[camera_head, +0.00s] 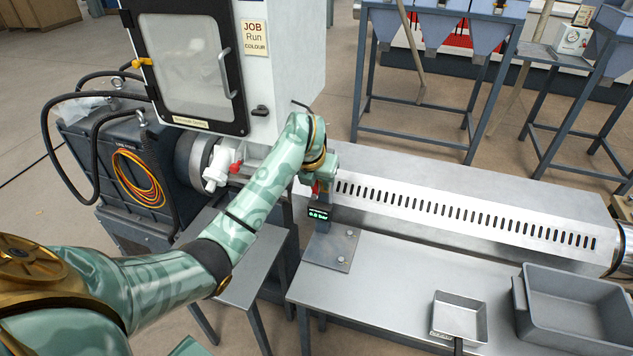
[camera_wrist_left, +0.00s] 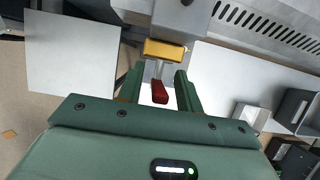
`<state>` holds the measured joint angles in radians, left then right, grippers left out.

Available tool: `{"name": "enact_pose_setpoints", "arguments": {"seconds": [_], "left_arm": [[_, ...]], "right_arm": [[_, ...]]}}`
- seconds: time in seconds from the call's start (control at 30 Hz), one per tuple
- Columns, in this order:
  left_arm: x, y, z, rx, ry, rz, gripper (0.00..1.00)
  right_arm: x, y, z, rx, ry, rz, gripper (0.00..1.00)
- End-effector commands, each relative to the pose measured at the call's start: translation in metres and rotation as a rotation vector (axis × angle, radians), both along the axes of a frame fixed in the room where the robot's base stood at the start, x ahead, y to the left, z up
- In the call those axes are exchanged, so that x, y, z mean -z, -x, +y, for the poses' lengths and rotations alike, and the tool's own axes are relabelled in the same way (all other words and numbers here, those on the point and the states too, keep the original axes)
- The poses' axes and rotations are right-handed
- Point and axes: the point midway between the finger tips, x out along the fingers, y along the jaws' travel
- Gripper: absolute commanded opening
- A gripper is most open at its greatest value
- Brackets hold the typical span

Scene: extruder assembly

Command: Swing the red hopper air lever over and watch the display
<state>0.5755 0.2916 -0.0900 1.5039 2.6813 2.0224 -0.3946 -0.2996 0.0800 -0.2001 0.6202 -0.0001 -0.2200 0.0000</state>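The red lever (camera_wrist_left: 160,92) is between the two green fingers of my left gripper (camera_wrist_left: 158,90) in the left wrist view. A gap shows on both sides of it, so the gripper is open. The lever hangs from a brass-yellow valve body (camera_wrist_left: 164,50). In the head view only a bit of the red lever (camera_head: 316,187) shows beside my gripper, and the arm hides much of the valve. The small black display (camera_head: 318,213) sits just below, lit in green with a reading that looks like 0.0 bar, though the digits are small. My right gripper is not in view.
A slotted metal cover (camera_head: 460,215) runs to the right. A grey bin (camera_head: 516,310) and a small tray (camera_head: 447,310) are on the bench. A white fitting with another red handle (camera_head: 236,167) is left of my forearm. A cabinet (camera_head: 275,60) stands behind.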

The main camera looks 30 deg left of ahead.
Motion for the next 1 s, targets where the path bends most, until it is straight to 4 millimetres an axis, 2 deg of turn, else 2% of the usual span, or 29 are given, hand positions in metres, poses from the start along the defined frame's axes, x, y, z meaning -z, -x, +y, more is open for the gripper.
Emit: {"name": "enact_pose_setpoints", "arguments": {"seconds": [0.17, 0.23, 0.3, 0.33, 0.67, 1.0], "left_arm": [[0.000, 0.000, 0.000, 0.000, 0.000, 0.000, 0.35], [0.000, 0.000, 0.000, 0.000, 0.000, 0.000, 0.22], [0.000, 0.000, 0.000, 0.000, 0.000, 0.000, 0.02], [0.000, 0.000, 0.000, 0.000, 0.000, 0.000, 0.00], [-0.001, 0.000, -0.002, 0.000, -0.022, 0.006, 0.00], [-0.002, -0.002, -0.007, 0.004, -0.209, 0.054, 0.00]], "right_arm": [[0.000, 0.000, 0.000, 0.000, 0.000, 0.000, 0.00], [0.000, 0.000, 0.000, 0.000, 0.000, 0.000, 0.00], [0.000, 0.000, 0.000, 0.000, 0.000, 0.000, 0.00], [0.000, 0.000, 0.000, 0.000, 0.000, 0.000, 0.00], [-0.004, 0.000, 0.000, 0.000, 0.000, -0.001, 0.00], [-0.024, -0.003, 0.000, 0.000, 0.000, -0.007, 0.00]]}}
